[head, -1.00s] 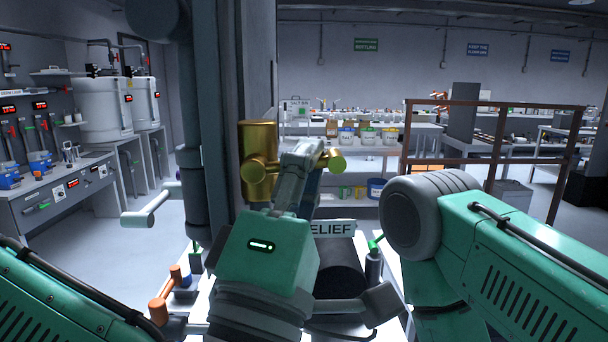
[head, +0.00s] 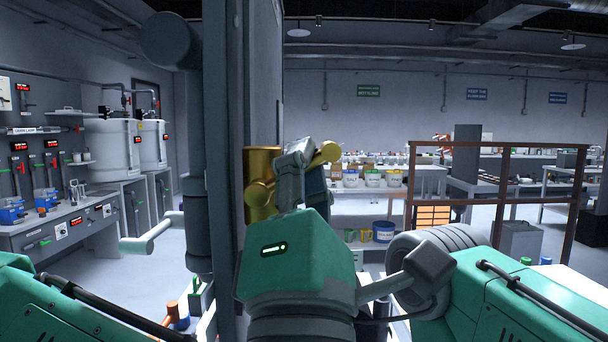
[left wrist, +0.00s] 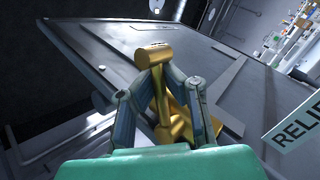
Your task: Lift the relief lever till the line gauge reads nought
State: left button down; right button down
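The brass relief lever (head: 327,152) slants up to the right from its brass valve body (head: 260,208), beside a dark column. My left gripper (head: 298,158) has its grey fingers closed around the lever, and the lever's end sticks out to the right of them. In the left wrist view the fingers of my left gripper (left wrist: 160,80) pinch the brass lever (left wrist: 154,52) from both sides. A white sign (left wrist: 296,124) with letters "RELIE" shows at the right there. I cannot pick out the line gauge. My right gripper is outside the frames.
The dark column (head: 220,130) and a grey pipe stand close on the left. A bench with red readouts (head: 75,222) is further left. A brown railing (head: 490,200) stands at right behind my right arm. Shelves with buckets are behind.

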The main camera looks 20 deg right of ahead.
pick_arm(q)
jog(key=shift+s+r, duration=0.15)
jog(key=shift+r, duration=0.15)
